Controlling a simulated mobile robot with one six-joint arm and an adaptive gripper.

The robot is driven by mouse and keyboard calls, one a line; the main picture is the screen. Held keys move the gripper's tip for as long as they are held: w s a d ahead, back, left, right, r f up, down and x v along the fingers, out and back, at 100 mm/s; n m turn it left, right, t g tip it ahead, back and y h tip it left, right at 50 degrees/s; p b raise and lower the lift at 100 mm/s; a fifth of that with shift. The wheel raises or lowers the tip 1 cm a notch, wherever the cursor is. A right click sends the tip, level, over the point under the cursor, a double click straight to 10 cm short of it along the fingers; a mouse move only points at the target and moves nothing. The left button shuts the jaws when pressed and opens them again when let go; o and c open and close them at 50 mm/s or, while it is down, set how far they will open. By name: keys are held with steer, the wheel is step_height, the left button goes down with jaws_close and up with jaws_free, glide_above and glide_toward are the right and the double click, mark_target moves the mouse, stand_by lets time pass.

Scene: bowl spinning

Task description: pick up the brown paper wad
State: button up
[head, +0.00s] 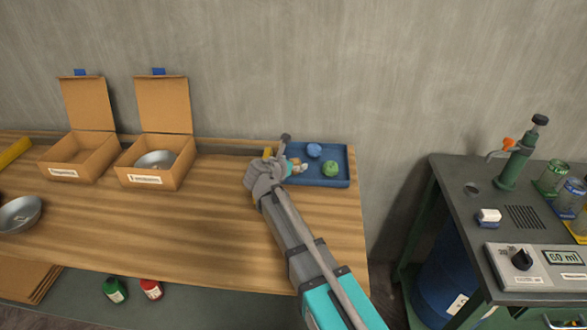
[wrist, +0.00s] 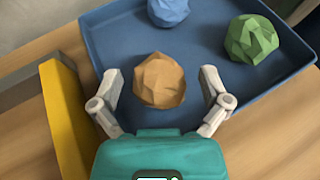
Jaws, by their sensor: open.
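The brown paper wad (wrist: 159,81) lies in the blue tray (wrist: 103,38), near the tray's front left part in the wrist view. My gripper (wrist: 162,78) is open, with one finger on each side of the wad and gaps showing between the fingers and the wad. In the head view, my gripper (head: 288,160) is over the left part of the blue tray (head: 335,182), and the wad is mostly hidden there by the gripper.
A blue wad (wrist: 168,11) and a green wad (wrist: 253,39) lie in the same tray. A yellow object (wrist: 63,122) stands close left of my gripper. Two open cardboard boxes (head: 79,158) (head: 152,178) stand further left. The table's middle is clear.

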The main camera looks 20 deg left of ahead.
stand_by(0.3)
steer(key=c, duration=0.8)
steer(key=shift+r, duration=0.2)
step_height(320, 180, up, 2)
steer(key=p, duration=0.2)
steer(key=shift+p, duration=0.3)
steer(key=r+p+v, duration=0.2)
steer(key=p+v, duration=0.3)
steer(key=v, duration=0.3)
steer(key=w+r+p+v, duration=0.1)
steer(key=p+v, duration=0.4)
steer(key=v, duration=0.4)
steer(key=shift+w+d+r, duration=0.15)
steer(key=shift+w+r, duration=0.1)
steer(key=shift+r, duration=0.2)
